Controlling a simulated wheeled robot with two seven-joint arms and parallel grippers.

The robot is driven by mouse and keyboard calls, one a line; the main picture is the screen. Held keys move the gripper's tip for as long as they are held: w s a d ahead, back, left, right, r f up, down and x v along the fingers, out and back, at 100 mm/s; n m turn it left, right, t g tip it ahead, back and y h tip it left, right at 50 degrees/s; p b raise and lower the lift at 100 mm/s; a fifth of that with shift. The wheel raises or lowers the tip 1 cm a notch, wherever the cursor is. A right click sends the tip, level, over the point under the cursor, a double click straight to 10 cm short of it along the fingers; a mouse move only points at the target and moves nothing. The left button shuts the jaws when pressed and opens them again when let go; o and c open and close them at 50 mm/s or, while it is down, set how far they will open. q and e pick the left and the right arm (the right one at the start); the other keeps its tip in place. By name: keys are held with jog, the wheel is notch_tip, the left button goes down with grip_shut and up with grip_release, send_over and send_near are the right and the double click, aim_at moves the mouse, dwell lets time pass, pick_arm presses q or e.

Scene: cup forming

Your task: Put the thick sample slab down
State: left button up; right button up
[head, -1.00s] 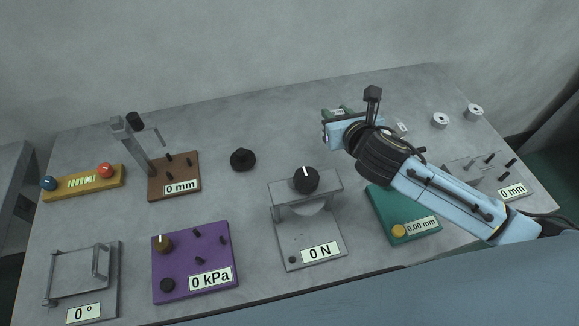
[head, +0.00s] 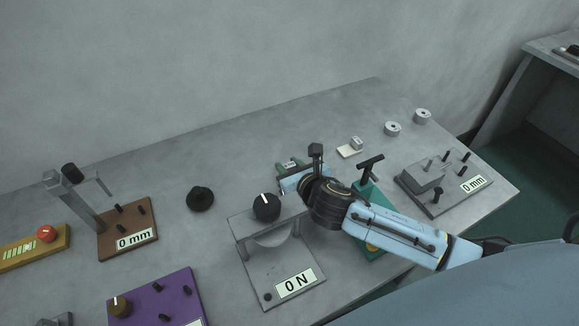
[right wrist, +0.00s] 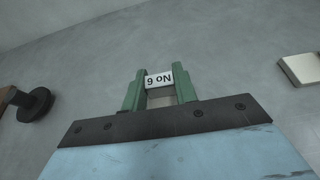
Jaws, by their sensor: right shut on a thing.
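My right gripper (head: 290,166) is over the bench behind the 0 N fixture (head: 280,270). Its green fingers (right wrist: 158,92) are shut on a small grey slab (right wrist: 160,92) with a white label. The label appears upside down in the right wrist view and seems to read No 6. The label also shows between the fingers in the head view. I take this held piece as the sample slab; its thickness is hard to judge. Whether its underside touches the bench cannot be told. My left gripper is not in view.
A pale flat piece with a small block (head: 350,150) lies right of the gripper. A black round knob (head: 200,198) stands to the left. A teal device (head: 369,191) is partly behind my right arm. Two white rings (head: 393,129) lie at the back right. Bench behind the gripper is clear.

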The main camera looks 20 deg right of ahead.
jog(key=shift+f, duration=0.2)
jog(key=o, duration=0.9)
jog(key=shift+o, duration=0.2)
jog(key=shift+r, duration=0.1)
